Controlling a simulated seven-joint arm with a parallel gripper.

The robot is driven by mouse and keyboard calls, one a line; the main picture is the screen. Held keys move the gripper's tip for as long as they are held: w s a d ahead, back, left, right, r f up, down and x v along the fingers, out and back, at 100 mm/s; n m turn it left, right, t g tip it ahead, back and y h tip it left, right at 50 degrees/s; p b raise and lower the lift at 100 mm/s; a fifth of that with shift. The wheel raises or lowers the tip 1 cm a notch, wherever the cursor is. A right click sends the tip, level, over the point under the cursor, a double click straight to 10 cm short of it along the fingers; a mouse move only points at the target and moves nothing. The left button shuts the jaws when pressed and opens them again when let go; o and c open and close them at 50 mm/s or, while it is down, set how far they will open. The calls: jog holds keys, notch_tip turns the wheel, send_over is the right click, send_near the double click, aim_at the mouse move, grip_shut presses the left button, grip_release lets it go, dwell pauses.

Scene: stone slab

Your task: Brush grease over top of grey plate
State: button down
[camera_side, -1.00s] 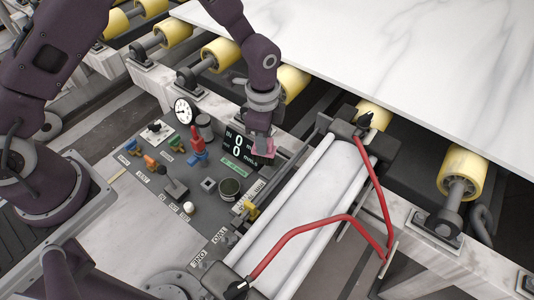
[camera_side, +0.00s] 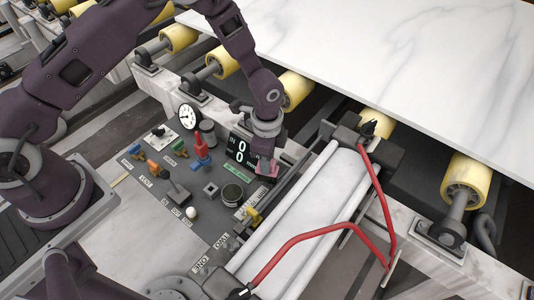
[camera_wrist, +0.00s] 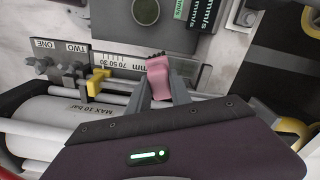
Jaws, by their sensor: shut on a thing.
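My gripper (camera_side: 266,164) is shut on a pink brush (camera_wrist: 158,76), whose short dark bristles show at its far end in the wrist view. In the side view only a bit of pink (camera_side: 268,171) shows at the fingertips, near the right edge of the control panel. A grey plate (camera_wrist: 196,72) with a millimetre scale lies behind and beside the brush in the wrist view. I cannot tell whether the bristles touch it. A round pot with a dark green top (camera_side: 232,194) stands on the panel left of the gripper; a green disc (camera_wrist: 145,11) shows in the wrist view.
The panel (camera_side: 182,209) carries several coloured levers, a dial (camera_side: 188,117) and a digital display (camera_side: 241,151). A white marble slab (camera_side: 420,70) on yellow rollers lies behind.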

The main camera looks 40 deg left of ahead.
jog(key=shift+f, duration=0.45)
jog(key=shift+w+f, duration=0.5)
jog(key=shift+f, duration=0.1)
jog(key=shift+w, duration=1.5)
jog(key=shift+s, duration=1.9)
jog(key=shift+s+r, duration=0.15)
jog(key=shift+r, duration=3.9)
